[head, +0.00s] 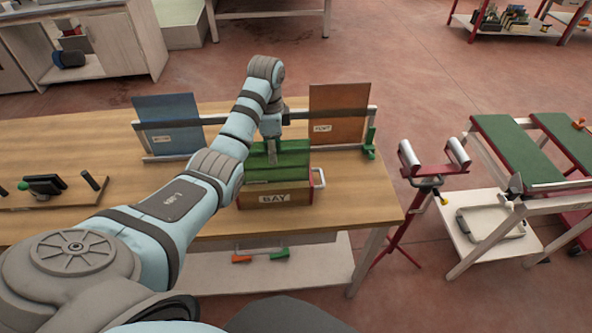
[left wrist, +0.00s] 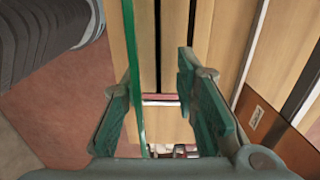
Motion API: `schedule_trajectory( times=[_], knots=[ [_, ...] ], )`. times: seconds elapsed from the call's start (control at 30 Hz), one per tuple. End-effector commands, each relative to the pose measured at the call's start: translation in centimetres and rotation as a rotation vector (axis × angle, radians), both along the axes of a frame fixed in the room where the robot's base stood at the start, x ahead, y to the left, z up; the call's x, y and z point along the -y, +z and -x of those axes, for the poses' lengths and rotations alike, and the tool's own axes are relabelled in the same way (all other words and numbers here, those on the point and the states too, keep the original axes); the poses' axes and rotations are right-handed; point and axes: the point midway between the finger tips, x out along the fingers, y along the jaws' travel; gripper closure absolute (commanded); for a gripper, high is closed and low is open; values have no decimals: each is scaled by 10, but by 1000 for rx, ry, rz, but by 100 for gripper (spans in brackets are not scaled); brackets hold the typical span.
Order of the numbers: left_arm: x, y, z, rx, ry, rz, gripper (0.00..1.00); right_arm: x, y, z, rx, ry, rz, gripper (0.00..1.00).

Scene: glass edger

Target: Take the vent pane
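A blue pane (head: 168,117) with a small label I cannot read stands upright at the back left of the wooden bench. An orange-brown pane (head: 337,112) with a label that seems to read "PORT" stands at the back right. No label I can read says "vent". My right gripper is out of view.
A rail with white and green posts (head: 370,140) runs behind the box. A small board with dark pegs (head: 55,190) lies at the bench's left. A red roller stand (head: 430,175) and green-topped racks (head: 515,150) stand right of the bench. The bench's left middle is clear.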

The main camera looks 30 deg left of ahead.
Motion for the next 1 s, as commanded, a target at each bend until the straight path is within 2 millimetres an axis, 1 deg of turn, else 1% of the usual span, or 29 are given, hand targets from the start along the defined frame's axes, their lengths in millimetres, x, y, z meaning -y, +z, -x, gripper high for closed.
schedule_trajectory(
  times=[0.07, 0.2, 0.23, 0.4, 1.0],
  knots=[
    [-6, -2, 4, 0, 11, -1, 72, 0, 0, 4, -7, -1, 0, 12],
    [-7, -2, 5, 1, 13, -1, 72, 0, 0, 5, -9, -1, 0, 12],
    [-6, -2, 5, 1, 13, -1, 74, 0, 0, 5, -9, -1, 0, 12],
    [-5, -2, 4, 0, 10, 0, 100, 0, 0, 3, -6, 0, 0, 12],
    [-2, -1, 1, 2, 4, 1, 100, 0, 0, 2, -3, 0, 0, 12]
  ],
)
